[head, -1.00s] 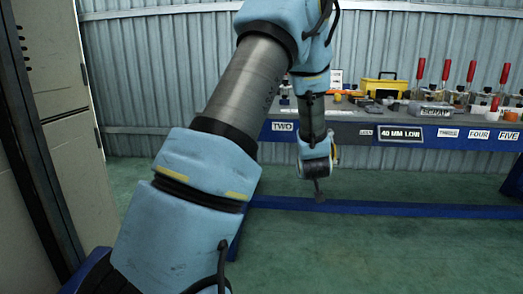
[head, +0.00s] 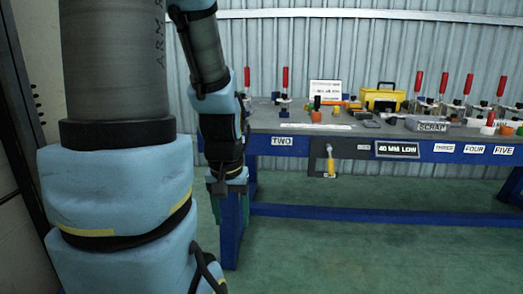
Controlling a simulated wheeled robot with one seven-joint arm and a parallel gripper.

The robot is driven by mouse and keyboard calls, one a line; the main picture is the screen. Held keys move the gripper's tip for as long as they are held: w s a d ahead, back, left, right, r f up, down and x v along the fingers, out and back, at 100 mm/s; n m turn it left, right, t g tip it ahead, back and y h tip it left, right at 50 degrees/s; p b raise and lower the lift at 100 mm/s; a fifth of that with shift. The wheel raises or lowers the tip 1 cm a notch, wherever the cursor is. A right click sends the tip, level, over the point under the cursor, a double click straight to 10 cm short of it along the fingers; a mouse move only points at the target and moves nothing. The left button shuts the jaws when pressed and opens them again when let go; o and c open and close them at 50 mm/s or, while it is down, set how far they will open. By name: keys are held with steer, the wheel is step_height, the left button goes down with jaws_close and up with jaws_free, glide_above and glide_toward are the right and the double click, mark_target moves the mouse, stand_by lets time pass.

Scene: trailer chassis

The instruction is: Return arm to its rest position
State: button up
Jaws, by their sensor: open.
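My arm stands on the left of the head view, its thick blue and grey links large in front. The forearm hangs down beside the left end of the workbench. My gripper (head: 227,186) is at its lower end, pointing down in front of the bench's left leg, below the bench top. It is open, and I see nothing between its fingers, though it is small and dark here.
Green floor (head: 380,255) is clear in front. A cabinet edge stands at far left.

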step_height(320, 180, up, 19)
steer(key=p, duration=1.7)
steer(key=shift+r, duration=0.15)
